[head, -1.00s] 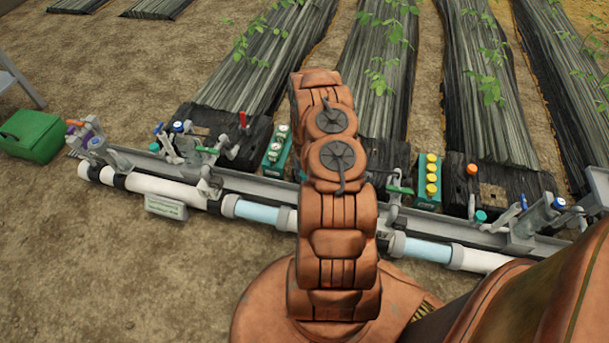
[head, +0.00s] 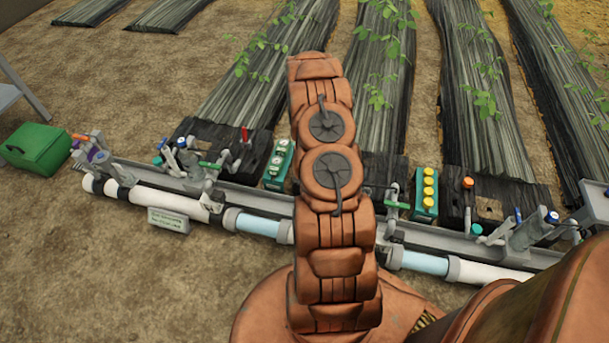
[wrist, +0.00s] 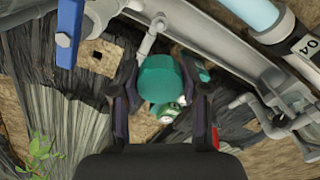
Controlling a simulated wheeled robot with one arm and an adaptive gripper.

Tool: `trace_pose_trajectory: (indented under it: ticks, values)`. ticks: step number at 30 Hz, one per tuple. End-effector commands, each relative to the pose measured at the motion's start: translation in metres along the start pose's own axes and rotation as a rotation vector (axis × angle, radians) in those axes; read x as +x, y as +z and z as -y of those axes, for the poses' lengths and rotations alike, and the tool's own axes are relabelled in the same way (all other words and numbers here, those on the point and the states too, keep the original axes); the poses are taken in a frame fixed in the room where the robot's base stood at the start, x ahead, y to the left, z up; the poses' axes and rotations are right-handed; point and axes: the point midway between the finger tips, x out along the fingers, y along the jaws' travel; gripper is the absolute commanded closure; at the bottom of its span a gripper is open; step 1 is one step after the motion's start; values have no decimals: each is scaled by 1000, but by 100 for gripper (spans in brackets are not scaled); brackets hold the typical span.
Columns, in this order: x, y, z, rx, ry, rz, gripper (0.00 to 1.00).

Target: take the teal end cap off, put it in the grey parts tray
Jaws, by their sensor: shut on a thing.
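In the wrist view my gripper (wrist: 160,92) has its two dark fingers on either side of the teal end cap (wrist: 158,76), shut on it. A pale pipe stub (wrist: 151,38) lies just beyond the cap; I cannot tell whether the cap still touches it. In the head view my arm hides the gripper and this cap. A grey box-like shape (head: 597,203) is cut off at the right edge of the head view; I cannot tell whether it is the parts tray.
A grey rail (head: 430,238) carries valves and fittings along the skid. A teal box with gauges (head: 278,165) and one with yellow knobs (head: 425,195) stand behind it. A green box (head: 35,148) is at the far left.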

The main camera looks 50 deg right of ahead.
Motion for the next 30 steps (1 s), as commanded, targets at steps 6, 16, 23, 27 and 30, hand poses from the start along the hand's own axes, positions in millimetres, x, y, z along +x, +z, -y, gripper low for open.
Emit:
trace_pose_trajectory:
  ticks: [6,16,23,27,30]
  values:
    - [-28,1,1,-1,-1,3,89]
    - [-67,0,0,1,-1,1,89]
    - [-96,-1,0,0,0,-3,89]
    - [-111,0,0,0,0,0,89]
    - [-119,0,0,0,-1,2,89]
